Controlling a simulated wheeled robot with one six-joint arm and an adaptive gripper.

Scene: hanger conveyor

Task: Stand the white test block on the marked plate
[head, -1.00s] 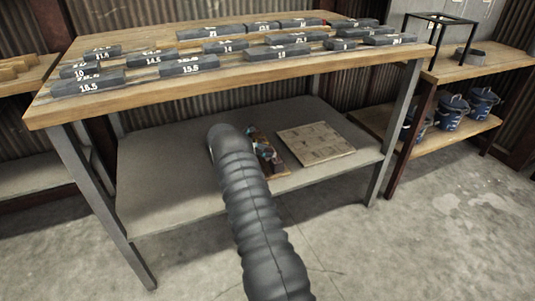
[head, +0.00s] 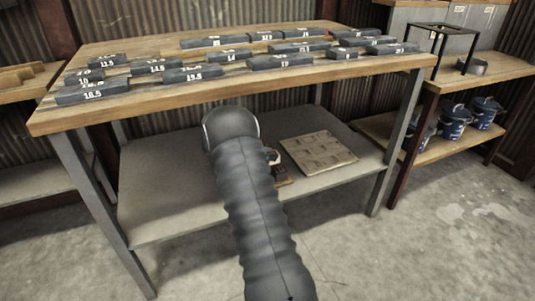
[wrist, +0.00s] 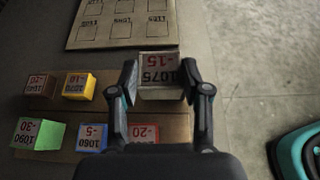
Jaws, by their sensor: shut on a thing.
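The white test block (wrist: 158,68), marked 1075 and -15, is between the fingertips of my gripper (wrist: 159,78) in the wrist view. The gripper is shut on it. The block is at the far edge of a brown wooden board, short of the marked plate; I cannot tell how high it is held. The plate (wrist: 120,38) is pale wood with several labelled squares. It lies on the lower shelf in the head view (head: 319,153).
On the brown board stand a brown block (wrist: 40,87), a yellow block (wrist: 79,88), a green block (wrist: 40,134), a blue block (wrist: 91,137) and a red block (wrist: 143,134). The wooden tabletop (head: 250,81) overhangs the grey shelf (head: 165,190). A teal-and-black object (wrist: 298,155) is at lower right.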

